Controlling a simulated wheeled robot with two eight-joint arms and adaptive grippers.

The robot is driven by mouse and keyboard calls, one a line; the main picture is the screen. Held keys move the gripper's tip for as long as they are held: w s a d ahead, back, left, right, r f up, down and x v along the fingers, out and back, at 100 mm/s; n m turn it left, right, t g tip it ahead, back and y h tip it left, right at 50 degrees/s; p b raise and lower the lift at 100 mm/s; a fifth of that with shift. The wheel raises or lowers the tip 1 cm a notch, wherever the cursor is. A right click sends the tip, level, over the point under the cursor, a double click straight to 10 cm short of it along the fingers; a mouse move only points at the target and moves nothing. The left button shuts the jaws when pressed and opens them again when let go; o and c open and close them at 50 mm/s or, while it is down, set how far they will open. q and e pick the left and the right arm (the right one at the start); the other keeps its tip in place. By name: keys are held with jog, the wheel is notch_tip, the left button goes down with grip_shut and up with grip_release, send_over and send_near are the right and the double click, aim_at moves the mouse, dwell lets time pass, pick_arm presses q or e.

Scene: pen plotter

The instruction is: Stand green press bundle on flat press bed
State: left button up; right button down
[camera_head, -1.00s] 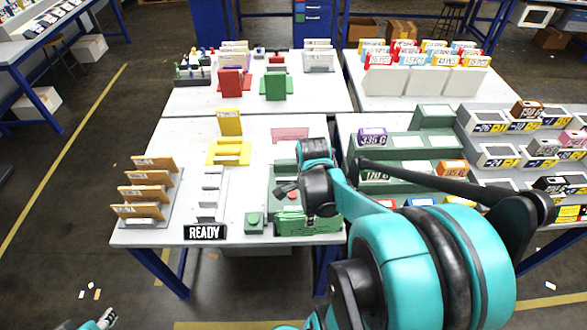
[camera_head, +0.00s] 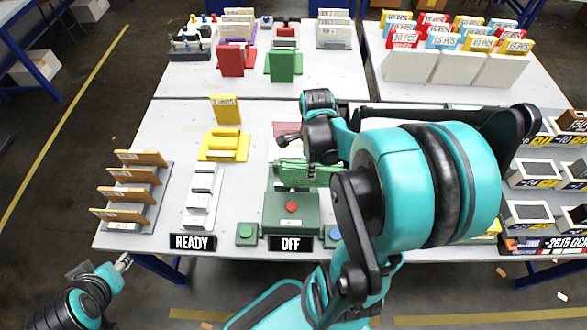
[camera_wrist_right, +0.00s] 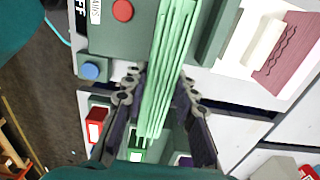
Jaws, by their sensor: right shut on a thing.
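The green press bundle (camera_head: 305,174) is a stack of thin light-green sheets. My right gripper (camera_head: 314,160) is shut on it, above the back part of the green press (camera_head: 290,213). In the right wrist view the bundle (camera_wrist_right: 168,65) runs between my two dark fingers (camera_wrist_right: 158,90), its sheet edges facing the camera. My left gripper (camera_head: 124,262) is low at the left, away from the table.
A green-button box (camera_head: 247,234) and a blue-button box (camera_head: 333,236) flank the press, with READY (camera_head: 192,242) and OFF (camera_head: 290,243) signs in front. A pink pad (camera_head: 286,129) lies behind. A grey stepped rack (camera_head: 203,197) and yellow holder (camera_head: 224,146) stand left.

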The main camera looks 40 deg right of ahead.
jog(key=w+f+b, duration=0.1)
jog(key=w+f, duration=0.1)
jog(key=f, duration=0.1)
jog(key=w+f+b, duration=0.1)
jog(key=w+f, duration=0.2)
jog(key=w+f+b, duration=0.1)
jog(key=w+f, duration=0.2)
jog(key=shift+a+b, duration=0.3)
jog(key=shift+b, duration=0.1)
jog(key=shift+r, duration=0.1)
jog(key=shift+s, duration=0.1)
jog(key=shift+f, duration=0.2)
jog(key=c, duration=1.2)
grip_release()
jog(key=shift+r, duration=0.15)
